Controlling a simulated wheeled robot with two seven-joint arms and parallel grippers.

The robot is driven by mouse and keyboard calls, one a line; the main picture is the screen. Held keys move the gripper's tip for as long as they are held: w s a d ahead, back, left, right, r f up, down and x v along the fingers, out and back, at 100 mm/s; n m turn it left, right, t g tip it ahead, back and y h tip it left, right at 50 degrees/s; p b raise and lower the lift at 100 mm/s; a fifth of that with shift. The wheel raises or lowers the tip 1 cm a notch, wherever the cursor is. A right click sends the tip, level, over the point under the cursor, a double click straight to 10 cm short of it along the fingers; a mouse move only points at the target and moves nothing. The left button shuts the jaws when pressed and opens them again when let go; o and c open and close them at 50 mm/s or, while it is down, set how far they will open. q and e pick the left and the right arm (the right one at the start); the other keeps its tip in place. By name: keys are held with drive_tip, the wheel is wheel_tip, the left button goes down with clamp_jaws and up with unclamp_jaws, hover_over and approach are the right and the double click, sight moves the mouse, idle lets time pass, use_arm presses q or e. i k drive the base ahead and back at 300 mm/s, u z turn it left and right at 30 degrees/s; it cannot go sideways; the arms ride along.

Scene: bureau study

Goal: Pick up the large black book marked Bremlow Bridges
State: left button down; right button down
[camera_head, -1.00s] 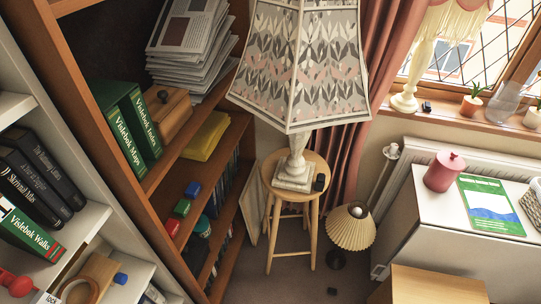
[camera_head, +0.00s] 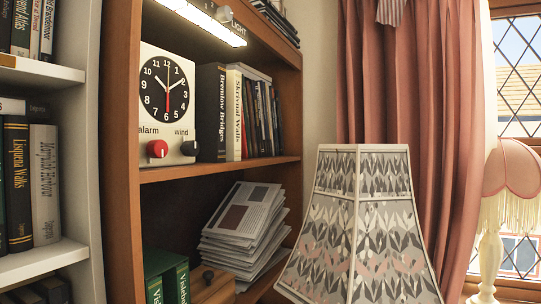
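The large black book marked Bremlow Bridges (camera_head: 211,112) stands upright on the upper shelf of the brown bookcase, its spine facing out. It is between the white alarm clock (camera_head: 167,105) on its left and a cream book marked Skrivnal Walks (camera_head: 234,113) on its right. The clock stands close beside it; I cannot tell whether they touch. Neither of my grippers shows in the head view.
A lit strip lamp (camera_head: 205,20) hangs above the shelf. A stack of newspapers (camera_head: 242,230) and green books (camera_head: 166,277) are on the shelf below. A large patterned lampshade (camera_head: 360,228) stands front right of the bookcase. A white bookcase (camera_head: 75,165) borders the left.

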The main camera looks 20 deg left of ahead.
sight(211, 79)
drive_tip(key=u, duration=2.6)
drive_tip(key=k, duration=0.75)
drive_tip(key=z, duration=1.3)
drive_tip(key=i, duration=0.5)
drive_tip(key=u, duration=0.05)
